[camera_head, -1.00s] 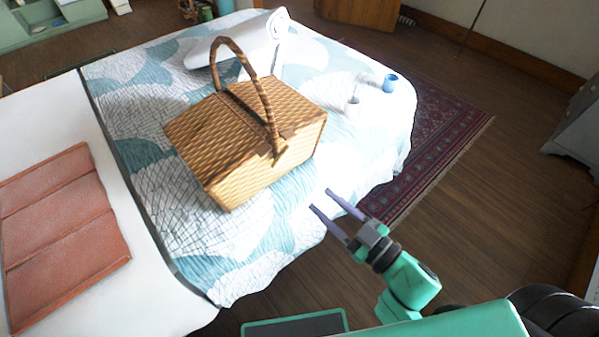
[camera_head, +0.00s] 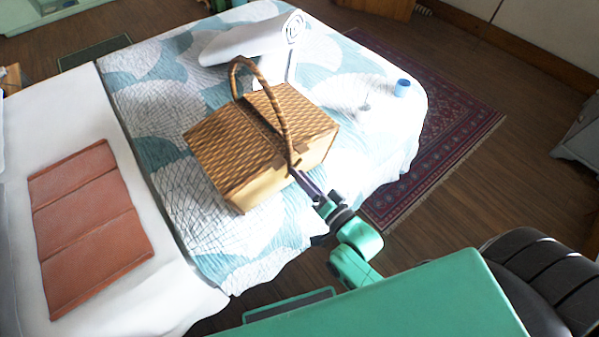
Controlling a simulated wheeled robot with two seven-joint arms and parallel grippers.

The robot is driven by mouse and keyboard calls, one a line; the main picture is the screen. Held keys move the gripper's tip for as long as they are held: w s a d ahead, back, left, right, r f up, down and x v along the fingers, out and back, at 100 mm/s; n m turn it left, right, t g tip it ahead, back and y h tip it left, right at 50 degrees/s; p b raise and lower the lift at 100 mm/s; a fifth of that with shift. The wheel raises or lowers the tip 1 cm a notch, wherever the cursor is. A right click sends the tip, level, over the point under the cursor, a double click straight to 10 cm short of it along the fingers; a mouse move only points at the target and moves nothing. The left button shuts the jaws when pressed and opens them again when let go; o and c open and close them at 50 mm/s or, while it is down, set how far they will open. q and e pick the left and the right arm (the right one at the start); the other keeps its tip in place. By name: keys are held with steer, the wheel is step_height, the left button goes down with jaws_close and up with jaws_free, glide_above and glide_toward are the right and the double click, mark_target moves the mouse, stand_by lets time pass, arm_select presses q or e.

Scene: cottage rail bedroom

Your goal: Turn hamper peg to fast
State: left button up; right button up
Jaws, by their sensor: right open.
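The wicker hamper (camera_head: 235,140) stands on the bed's patterned quilt, its lid closed and its arched handle (camera_head: 240,75) upright. My right gripper (camera_head: 301,177) is at the hamper's near right side, close to the foot of the handle, with its jaws open. I cannot tell whether its fingers touch the hamper. The peg is too small or hidden behind the gripper to make out. My left gripper is not in view.
A rolled white bundle (camera_head: 250,42) lies behind the hamper. A folded reddish-brown mat (camera_head: 85,230) lies at left. A patterned rug (camera_head: 465,125) covers the floor at right.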

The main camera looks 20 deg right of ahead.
steer(key=shift+w+a, duration=0.15)
steer(key=shift+w, duration=0.25)
steer(key=shift+c, duration=0.3)
jaws_close()
